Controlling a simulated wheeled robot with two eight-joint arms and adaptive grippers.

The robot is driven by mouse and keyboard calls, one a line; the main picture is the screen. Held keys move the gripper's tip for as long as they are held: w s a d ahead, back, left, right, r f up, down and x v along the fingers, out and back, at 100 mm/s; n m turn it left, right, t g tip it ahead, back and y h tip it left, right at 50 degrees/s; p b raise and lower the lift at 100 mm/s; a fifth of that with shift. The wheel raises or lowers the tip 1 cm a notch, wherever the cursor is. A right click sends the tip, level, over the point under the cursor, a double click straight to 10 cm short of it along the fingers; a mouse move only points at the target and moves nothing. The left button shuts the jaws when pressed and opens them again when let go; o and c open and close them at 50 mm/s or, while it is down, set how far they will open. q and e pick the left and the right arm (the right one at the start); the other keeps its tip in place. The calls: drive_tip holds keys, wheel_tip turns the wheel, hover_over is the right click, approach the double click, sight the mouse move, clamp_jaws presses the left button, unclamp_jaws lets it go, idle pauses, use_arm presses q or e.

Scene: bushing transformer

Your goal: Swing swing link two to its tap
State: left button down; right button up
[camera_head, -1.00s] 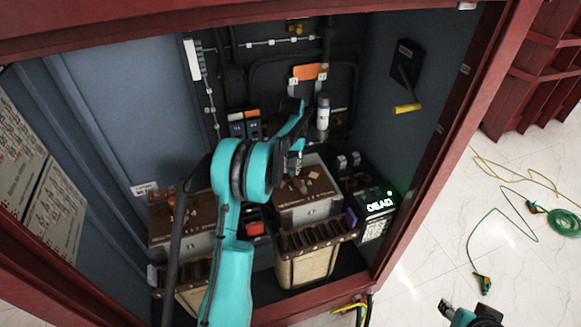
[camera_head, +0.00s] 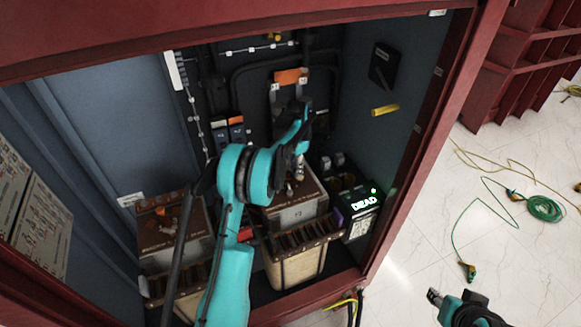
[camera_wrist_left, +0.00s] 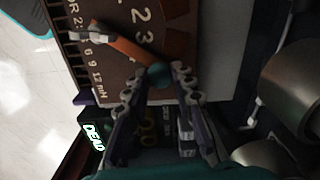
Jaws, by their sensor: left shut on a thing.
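The right-hand transformer (camera_head: 298,215) has a brown terminal board on top with white numbers, which also shows in the left wrist view (camera_wrist_left: 100,75). A copper-coloured swing link (camera_wrist_left: 125,44) lies slantwise across that board, with a pale fitting at its far end. My left gripper (camera_head: 299,176) is over this board. In the left wrist view its fingertips (camera_wrist_left: 157,82) are shut on the round teal knob (camera_wrist_left: 159,74) at the link's near end. The link is mostly hidden in the head view. My right gripper (camera_head: 434,296) is outside the cabinet over the floor; its jaws are too small to judge.
A second transformer (camera_head: 168,228) with a brown board stands to the left. A black box (camera_head: 360,216) reading "DEAD" in green stands to the right. The red cabinet frame (camera_head: 425,130) bounds the opening. A green cable (camera_head: 545,208) lies on the floor outside.

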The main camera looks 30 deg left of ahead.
use_arm(q)
drive_tip(key=shift+d+m, duration=0.6)
drive_tip(key=shift+m, duration=0.2)
drive_tip(key=c, duration=1.3)
unclamp_jaws()
drive_tip(key=shift+w, duration=0.1)
drive_tip(key=shift+o, duration=0.2)
wheel_tip(320, 180, up, 12)
